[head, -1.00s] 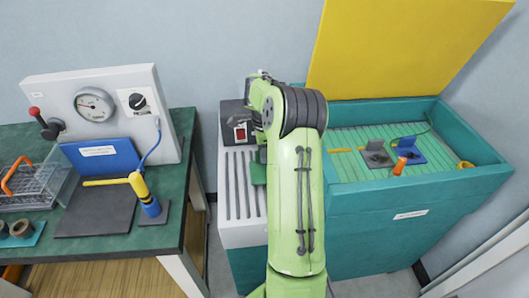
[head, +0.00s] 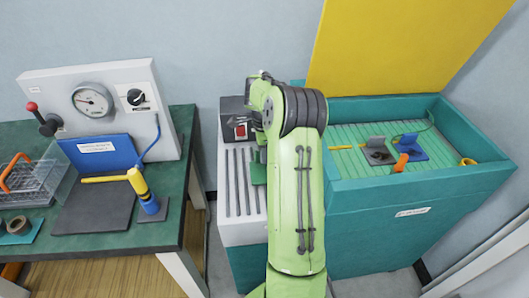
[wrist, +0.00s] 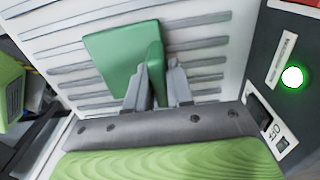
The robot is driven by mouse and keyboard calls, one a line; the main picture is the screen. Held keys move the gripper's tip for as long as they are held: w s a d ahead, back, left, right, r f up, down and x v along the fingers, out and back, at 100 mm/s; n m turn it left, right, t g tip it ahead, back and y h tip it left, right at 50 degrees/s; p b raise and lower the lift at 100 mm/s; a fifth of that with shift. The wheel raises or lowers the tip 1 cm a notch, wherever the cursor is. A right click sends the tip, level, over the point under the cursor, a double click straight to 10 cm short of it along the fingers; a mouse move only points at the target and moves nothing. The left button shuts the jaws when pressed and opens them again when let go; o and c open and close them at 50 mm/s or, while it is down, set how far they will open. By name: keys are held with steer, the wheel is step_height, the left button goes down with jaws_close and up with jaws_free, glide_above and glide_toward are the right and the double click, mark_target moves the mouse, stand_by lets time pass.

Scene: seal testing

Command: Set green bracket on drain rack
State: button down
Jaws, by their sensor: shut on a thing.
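The green bracket (wrist: 115,60) is in my gripper (wrist: 165,75); it has a flat plate and an upright flange, and the fingers are shut on the flange. In the wrist view it is over the pale slotted drain rack (wrist: 205,45); I cannot tell whether it touches the slats. In the head view the bracket (head: 259,172) shows partly behind my arm, over the rack (head: 236,205) between the green table and the teal tub. My fingers are hidden there.
A dark box with a red switch (head: 241,131) stands at the rack's back end; in the wrist view its panel (wrist: 287,45) is close on the right. The teal tub (head: 405,215) with brackets inside and a raised yellow lid (head: 400,45) is right. The green table (head: 120,243) is left.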

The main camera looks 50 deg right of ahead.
steer(key=c, duration=0.9)
jaws_free()
step_height(320, 180, up, 6)
steer(key=p, duration=0.5)
steer(key=shift+r, duration=0.15)
